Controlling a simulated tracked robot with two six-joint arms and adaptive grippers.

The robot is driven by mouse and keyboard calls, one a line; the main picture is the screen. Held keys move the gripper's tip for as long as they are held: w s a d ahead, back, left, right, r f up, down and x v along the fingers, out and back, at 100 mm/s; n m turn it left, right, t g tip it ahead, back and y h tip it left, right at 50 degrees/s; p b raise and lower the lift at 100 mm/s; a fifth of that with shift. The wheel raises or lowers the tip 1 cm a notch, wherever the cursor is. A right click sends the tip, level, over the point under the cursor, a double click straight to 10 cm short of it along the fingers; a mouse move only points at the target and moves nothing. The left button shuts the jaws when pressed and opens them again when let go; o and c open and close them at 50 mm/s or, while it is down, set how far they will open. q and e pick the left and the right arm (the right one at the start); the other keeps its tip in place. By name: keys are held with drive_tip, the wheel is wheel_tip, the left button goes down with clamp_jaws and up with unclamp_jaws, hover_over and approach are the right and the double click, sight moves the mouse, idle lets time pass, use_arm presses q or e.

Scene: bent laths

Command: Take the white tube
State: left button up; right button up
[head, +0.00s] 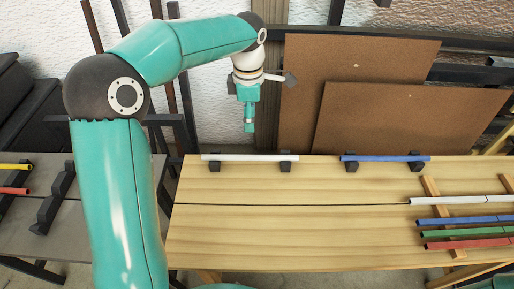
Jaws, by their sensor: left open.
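A white tube (250,157) lies level across two black supports near the back edge of the wooden table. A second white tube (462,200) lies on a wooden rack at the right, behind several coloured tubes. My left gripper (249,126) points down, open and empty, behind and above the first white tube in the picture. It appears apart from the tube; its exact height is hard to tell. My right gripper is not in view.
A blue tube (386,158) lies on two black supports right of the white one. Blue, green and red tubes (468,243) lie on the right rack. Brown boards (355,75) lean behind the table (290,235), whose middle is clear. A grey table (35,225) stands at the left.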

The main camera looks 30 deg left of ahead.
use_arm(q)
hover_over(250, 156)
drive_tip(key=f, duration=1.1)
drive_tip(key=shift+s+d+f, duration=0.15)
drive_tip(key=shift+s+f, duration=0.05)
drive_tip(key=shift+f, duration=0.1)
drive_tip(key=shift+w+f, duration=0.1)
drive_tip(key=shift+f, duration=2.5)
clamp_jaws()
